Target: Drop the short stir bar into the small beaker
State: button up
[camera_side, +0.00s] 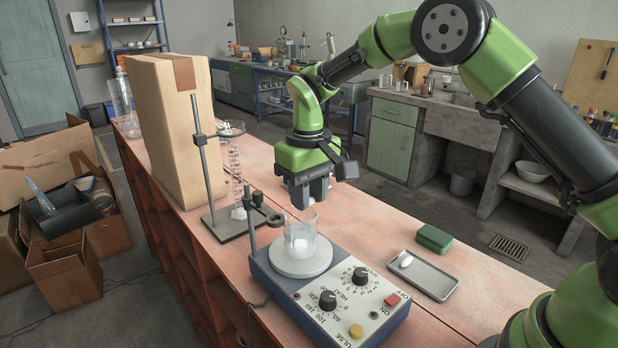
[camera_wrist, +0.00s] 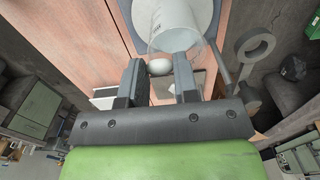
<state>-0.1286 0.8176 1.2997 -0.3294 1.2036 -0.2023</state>
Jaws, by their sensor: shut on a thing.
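The small glass beaker (camera_side: 301,228) stands upright on the round plate of the stirrer, with something whitish inside. In the wrist view the beaker (camera_wrist: 176,34) lies just beyond my fingertips. My gripper (camera_side: 308,203) points down at the beaker's rim in the side view; I cannot tell whether the tips are inside the rim. In the wrist view my gripper (camera_wrist: 159,70) is shut on a small white rounded piece, the short stir bar (camera_wrist: 159,66), held between the fingertips.
The hotplate stirrer (camera_side: 340,311) has knobs facing front. A ring clamp (camera_side: 267,212) sits close left of the beaker. A metal tray (camera_side: 432,279) with another white piece (camera_side: 405,261) and a green block (camera_side: 434,238) lie right.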

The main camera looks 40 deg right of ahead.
jog(key=shift+f, duration=0.25)
jog(key=o, duration=1)
notch_tip(320, 180, up, 9)
jog(key=shift+r, duration=0.5)
